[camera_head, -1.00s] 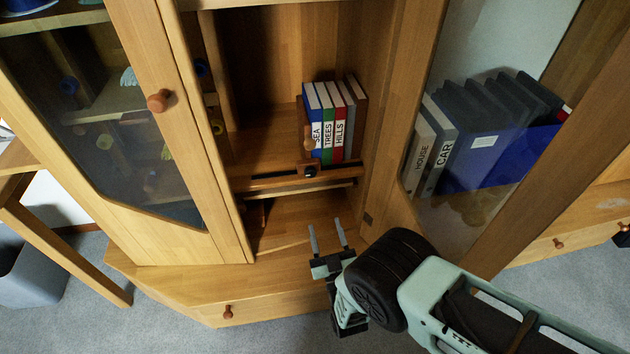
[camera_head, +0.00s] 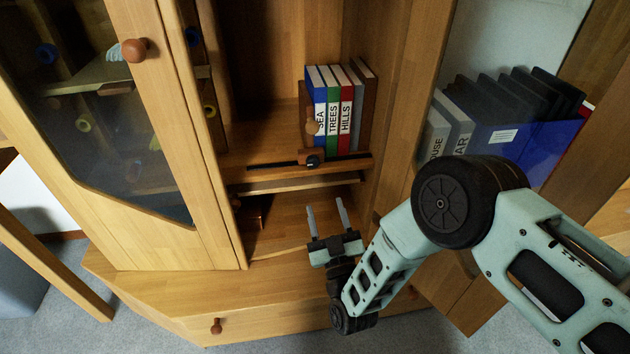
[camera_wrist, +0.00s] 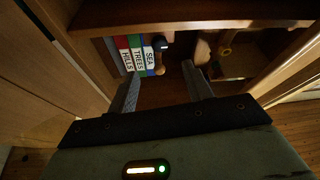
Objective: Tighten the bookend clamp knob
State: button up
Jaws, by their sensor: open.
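The clamp knob (camera_head: 313,162) is small and black, on a dark wooden rail (camera_head: 275,168) at the front of the book shelf. The wooden bookend (camera_head: 306,105) stands upright against the left side of the books (camera_head: 333,112), marked SEA, TREES and HILLS. My gripper (camera_head: 325,204) is open and empty, below and in front of the knob, apart from it. In the wrist view, the two fingers of my gripper (camera_wrist: 163,70) point towards the shelf, with the knob (camera_wrist: 162,43) just beyond them. The books (camera_wrist: 135,57) also show there.
A glass cabinet door (camera_head: 120,130) with a round wooden knob (camera_head: 134,50) stands at left. A lower compartment (camera_head: 290,222) opens below the rail. A drawer front lies beneath.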

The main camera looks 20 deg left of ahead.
aim_at(314, 165)
jog(key=b+x, duration=0.2)
jog(key=x, duration=0.9)
jog(key=c, duration=1)
